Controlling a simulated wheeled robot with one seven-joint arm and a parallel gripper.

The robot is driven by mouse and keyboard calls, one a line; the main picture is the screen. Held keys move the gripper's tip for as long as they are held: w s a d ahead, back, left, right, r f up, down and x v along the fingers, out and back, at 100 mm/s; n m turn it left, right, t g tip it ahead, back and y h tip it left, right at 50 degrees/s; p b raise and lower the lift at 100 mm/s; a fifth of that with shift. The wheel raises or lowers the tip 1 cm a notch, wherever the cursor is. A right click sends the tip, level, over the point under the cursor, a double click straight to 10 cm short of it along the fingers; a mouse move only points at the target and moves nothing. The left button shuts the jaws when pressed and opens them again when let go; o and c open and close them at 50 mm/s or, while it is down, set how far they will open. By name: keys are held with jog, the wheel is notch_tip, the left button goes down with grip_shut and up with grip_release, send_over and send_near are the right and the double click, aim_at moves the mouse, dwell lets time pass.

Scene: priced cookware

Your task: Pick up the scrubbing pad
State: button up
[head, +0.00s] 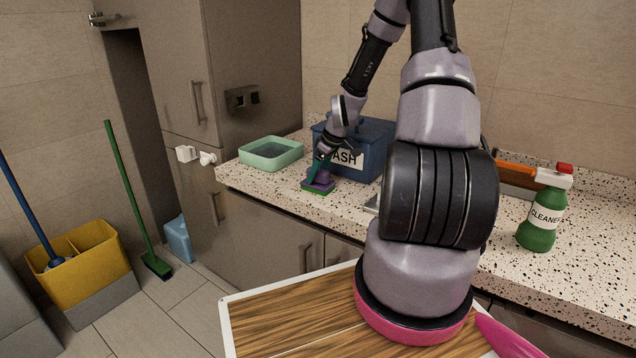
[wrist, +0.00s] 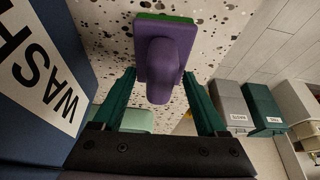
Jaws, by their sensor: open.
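The scrubbing pad (head: 319,184) has a purple body and handle with a green scrubbing side facing down. It rests on the speckled counter in front of the blue WASH bin. In the wrist view the scrubbing pad (wrist: 165,60) fills the upper middle, its purple handle pointing toward my gripper. My gripper (head: 318,168) is just above the pad in the head view. In the wrist view my gripper (wrist: 160,85) has its two green fingers apart, one on each side of the handle's near end. The jaws are not closed on it.
The blue WASH bin (head: 372,150) stands close beside the gripper; it also shows in the wrist view (wrist: 25,130). A light green basin (head: 271,154) is to the left on the counter (head: 260,182). A green cleaner bottle (head: 540,215) stands far right.

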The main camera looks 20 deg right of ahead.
grip_shut()
notch_tip(320, 180, up, 10)
jog(key=shift+r, duration=0.1)
dwell(0.5)
